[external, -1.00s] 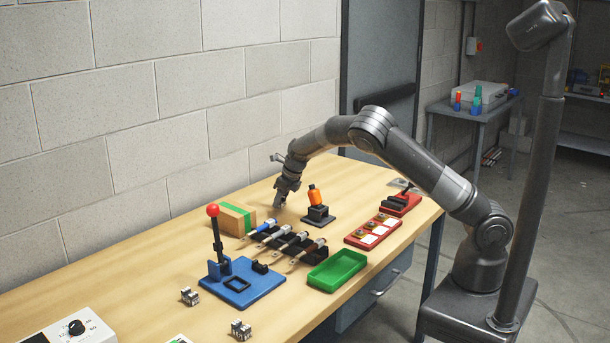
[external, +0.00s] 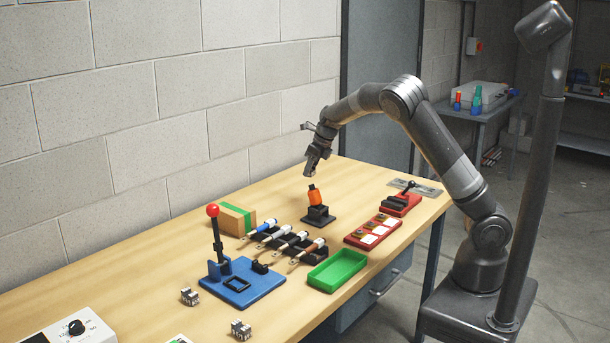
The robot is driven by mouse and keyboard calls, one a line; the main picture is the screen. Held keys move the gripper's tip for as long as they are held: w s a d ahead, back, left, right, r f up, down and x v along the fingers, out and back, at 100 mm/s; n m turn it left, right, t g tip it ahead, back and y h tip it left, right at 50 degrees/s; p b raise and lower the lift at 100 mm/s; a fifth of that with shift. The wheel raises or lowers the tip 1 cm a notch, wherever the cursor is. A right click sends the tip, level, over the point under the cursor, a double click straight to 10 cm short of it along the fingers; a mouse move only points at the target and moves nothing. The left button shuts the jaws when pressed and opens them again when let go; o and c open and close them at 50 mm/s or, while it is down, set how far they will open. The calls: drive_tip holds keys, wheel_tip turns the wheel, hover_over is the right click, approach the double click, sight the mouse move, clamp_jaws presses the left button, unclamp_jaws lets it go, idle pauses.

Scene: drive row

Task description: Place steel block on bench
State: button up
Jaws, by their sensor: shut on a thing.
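My gripper (external: 311,174) points down above the far part of the wooden bench (external: 150,262), clear of its surface.
A rack of several tools (external: 286,243), a green tray (external: 337,270), red fixtures (external: 373,233), a blue base with a red-knobbed lever (external: 241,284) and a cardboard box (external: 236,219) crowd the bench. Small metal pieces (external: 190,297) lie near the front. Bare wood shows along the wall.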

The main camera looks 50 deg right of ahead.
wheel_tip(320, 180, up, 18)
drive_tip(key=w+a+n+y, duration=0.1)
drive_tip(key=a+n, duration=0.2)
drive_tip(key=a, duration=1.7)
drive_tip(key=n+g+y, duration=0.2)
drive_tip(key=n, duration=0.6)
hover_over(210, 319)
drive_tip(key=d, duration=0.1)
drive_tip(key=f, duration=2.9)
drive_tip(key=shift+s+d+f, duration=0.15)
drive_tip(key=shift+s+d, duration=0.05)
drive_tip(key=shift+s, duration=0.1)
drive_tip(key=shift+f, duration=0.15)
